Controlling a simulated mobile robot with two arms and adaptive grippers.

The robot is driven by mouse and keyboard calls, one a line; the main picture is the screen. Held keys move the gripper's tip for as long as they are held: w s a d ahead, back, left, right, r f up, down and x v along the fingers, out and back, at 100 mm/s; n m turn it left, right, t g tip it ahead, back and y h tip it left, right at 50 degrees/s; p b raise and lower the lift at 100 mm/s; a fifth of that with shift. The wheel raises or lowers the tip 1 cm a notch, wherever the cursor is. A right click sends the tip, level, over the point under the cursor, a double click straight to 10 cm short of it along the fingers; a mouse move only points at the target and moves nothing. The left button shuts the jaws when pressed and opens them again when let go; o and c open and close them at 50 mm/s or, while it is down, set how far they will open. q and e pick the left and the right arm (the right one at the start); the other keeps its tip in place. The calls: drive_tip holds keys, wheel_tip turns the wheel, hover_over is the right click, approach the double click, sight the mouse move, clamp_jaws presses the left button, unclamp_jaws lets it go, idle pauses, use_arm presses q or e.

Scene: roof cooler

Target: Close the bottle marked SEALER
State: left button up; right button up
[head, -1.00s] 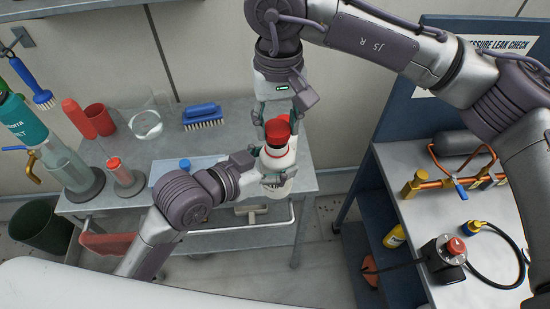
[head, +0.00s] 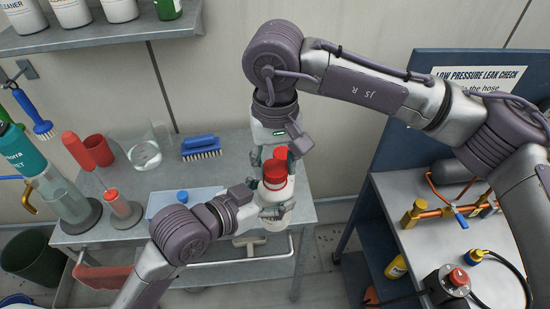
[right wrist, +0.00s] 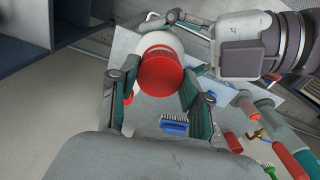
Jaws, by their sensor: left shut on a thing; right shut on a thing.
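A white bottle (head: 277,216) is held roughly upright over the front edge of the grey cart. My left gripper (head: 272,211) is shut around its body from the left. No marking is readable on it. A red cap (head: 275,178) sits at the bottle's top, and in the right wrist view the cap (right wrist: 158,78) lines up with the white bottle (right wrist: 166,42) behind it. My right gripper (head: 270,160) is shut on the cap from above, with one finger on each side in the right wrist view (right wrist: 157,95). Whether the cap is seated is hidden.
The grey cart (head: 235,165) holds a blue brush (head: 201,146), a clear beaker (head: 145,154) and a red-topped bottle (head: 118,203). A shelf (head: 110,38) with bottles is above. At right, a bench (head: 400,195) carries copper pipework.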

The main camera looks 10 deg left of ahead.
drive_tip(key=shift+f, duration=0.55)
idle(0.4)
